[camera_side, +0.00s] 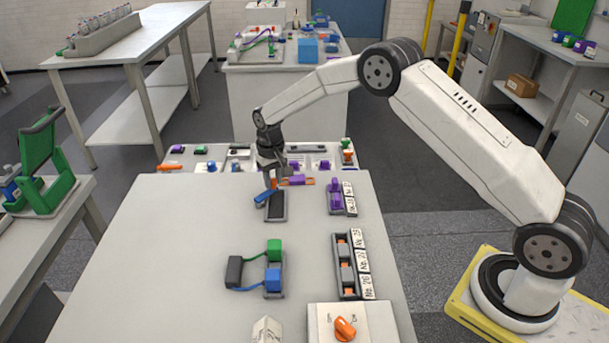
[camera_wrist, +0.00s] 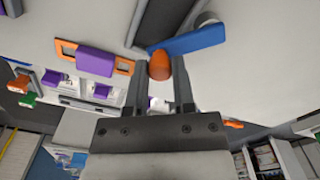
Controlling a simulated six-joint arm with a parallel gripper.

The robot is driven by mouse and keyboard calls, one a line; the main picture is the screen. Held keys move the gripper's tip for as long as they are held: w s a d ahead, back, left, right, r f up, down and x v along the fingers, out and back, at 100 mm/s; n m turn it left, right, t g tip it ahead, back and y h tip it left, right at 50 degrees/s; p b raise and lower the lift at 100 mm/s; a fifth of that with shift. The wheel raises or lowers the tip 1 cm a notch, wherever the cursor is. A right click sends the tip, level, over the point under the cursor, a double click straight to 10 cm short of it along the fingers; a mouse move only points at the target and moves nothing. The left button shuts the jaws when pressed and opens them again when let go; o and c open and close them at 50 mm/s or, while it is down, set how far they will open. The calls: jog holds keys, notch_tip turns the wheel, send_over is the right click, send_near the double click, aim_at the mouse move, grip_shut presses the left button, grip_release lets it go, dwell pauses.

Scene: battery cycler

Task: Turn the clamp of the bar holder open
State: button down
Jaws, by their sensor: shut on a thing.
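The bar holder (camera_side: 277,213) is a dark grey tray near the back edge of the white table. An orange rounded knob (camera_wrist: 158,66) sits at the clamp's near end. My gripper (camera_side: 273,177) is above the holder's far end. Its two fingers are on either side of the orange knob and shut on it. The fingertips' contact is partly hidden.
A purple piece with orange end loops (camera_side: 298,181) lies just right of my gripper. A purple-filled rack (camera_side: 336,197), a labelled rack (camera_side: 345,265) and a green-and-blue connector block (camera_side: 273,268) stand nearer. The table's left part is clear.

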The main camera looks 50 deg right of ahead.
jog(key=n, duration=0.1)
jog(key=w+n, duration=0.1)
jog(key=n, duration=0.1)
jog(key=w+n, duration=0.1)
jog(key=shift+a+n, duration=0.25)
jog(key=shift+n, duration=0.05)
jog(key=shift+w+a+n, duration=0.25)
jog(key=shift+w+n, duration=0.15)
jog(key=shift+n, duration=0.55)
jog(key=shift+w+a+n, duration=0.25)
jog(key=shift+w+n, duration=0.1)
jog(key=shift+n, duration=0.6)
jog(key=shift+c, duration=2.2)
grip_release()
notch_tip(320, 180, up, 8)
jog(key=shift+s, duration=0.1)
